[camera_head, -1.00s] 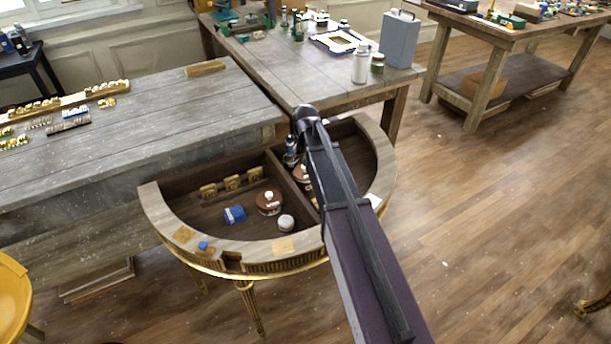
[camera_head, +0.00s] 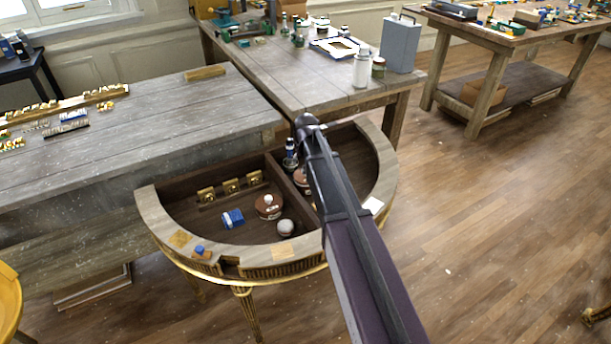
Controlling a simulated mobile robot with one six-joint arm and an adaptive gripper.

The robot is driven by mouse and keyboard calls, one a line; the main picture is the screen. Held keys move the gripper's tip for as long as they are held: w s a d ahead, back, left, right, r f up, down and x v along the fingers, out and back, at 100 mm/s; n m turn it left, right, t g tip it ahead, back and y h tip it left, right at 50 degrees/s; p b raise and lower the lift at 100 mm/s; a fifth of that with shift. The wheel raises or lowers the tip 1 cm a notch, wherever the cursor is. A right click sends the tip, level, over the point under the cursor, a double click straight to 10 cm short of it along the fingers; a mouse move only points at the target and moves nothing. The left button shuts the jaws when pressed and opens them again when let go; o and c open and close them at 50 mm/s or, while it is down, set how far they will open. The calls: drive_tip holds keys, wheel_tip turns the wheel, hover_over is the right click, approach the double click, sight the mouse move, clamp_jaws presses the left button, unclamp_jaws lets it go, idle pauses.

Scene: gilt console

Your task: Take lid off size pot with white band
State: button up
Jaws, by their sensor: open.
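A round red-brown pot (camera_head: 268,207) with a white knob-like top stands in the left compartment of the half-round gilt console (camera_head: 153,215). A second red-brown pot (camera_head: 300,178) stands by the divider, partly hidden behind my arm. A small pale round jar (camera_head: 285,228) stands near the curved front edge. Which pot carries the white band is too small to tell. My arm reaches from the lower right up over the console, across the right compartment. My gripper's fingers do not show; the arm hides that part.
A blue object (camera_head: 232,218) lies left of the pot. Gilt fittings (camera_head: 230,187) line the back. A dark bottle (camera_head: 290,152) stands by the divider (camera_head: 280,172). A grey workbench (camera_head: 130,150) adjoins the console's back left. Open floor (camera_head: 480,230) lies to the right.

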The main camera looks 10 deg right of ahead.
drive_tip(key=shift+s+d+b+x, duration=0.1)
drive_tip(key=shift+b+x, duration=0.75)
drive_tip(key=shift+x, duration=0.05)
drive_tip(key=shift+s+d+b+x, duration=0.1)
drive_tip(key=shift+b+x, duration=1.55)
drive_tip(key=shift+x, duration=0.1)
clamp_jaws()
